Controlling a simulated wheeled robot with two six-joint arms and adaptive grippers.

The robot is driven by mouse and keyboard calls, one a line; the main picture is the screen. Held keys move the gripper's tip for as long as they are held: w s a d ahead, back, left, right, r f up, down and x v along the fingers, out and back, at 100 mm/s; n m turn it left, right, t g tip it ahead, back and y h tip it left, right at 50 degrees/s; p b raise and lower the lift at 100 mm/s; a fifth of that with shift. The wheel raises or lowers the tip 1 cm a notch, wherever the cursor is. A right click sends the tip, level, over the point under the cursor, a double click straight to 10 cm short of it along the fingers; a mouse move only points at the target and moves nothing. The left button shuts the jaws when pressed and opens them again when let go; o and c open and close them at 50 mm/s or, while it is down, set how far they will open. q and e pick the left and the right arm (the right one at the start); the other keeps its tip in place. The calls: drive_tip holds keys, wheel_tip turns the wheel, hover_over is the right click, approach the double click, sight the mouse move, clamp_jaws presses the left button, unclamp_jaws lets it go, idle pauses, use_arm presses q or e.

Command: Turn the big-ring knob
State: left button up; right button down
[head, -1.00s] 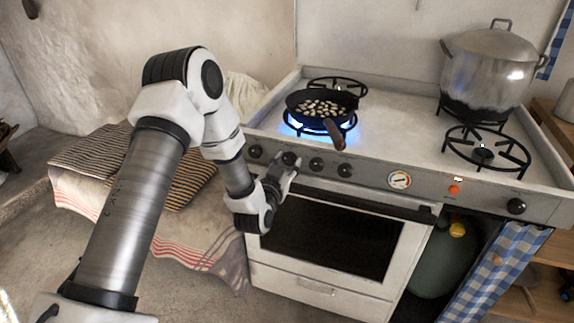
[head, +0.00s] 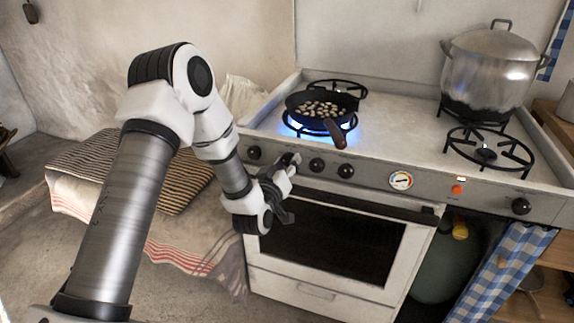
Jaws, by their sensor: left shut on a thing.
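The stove's front panel (head: 372,172) carries a row of black knobs. One knob (head: 254,153) is at the far left, two more (head: 317,164) (head: 345,170) sit right of my gripper, and one (head: 520,206) is at the far right. My left gripper (head: 290,161) is at the second knob from the left, shut on it and mostly hiding it. I cannot read which knob is the big-ring one. A blue flame (head: 290,122) burns under a black pan (head: 300,105) on a left burner. My right gripper is not in view.
The pan's brown handle (head: 335,134) points toward the front edge above the knobs. A large lidded pot (head: 488,70) stands at the back right. The oven door handle (head: 375,207) runs below the panel. A cloth-covered bench with a striped cushion (head: 170,175) is at left.

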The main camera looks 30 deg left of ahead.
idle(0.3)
use_arm(q)
drive_tip(key=o, duration=1.1)
drive_tip(key=shift+o, duration=0.2)
drive_tip(key=shift+s, duration=0.1)
drive_tip(key=v, duration=1.1)
drive_tip(key=shift+s, duration=0.4)
drive_tip(key=shift+f, duration=0.1)
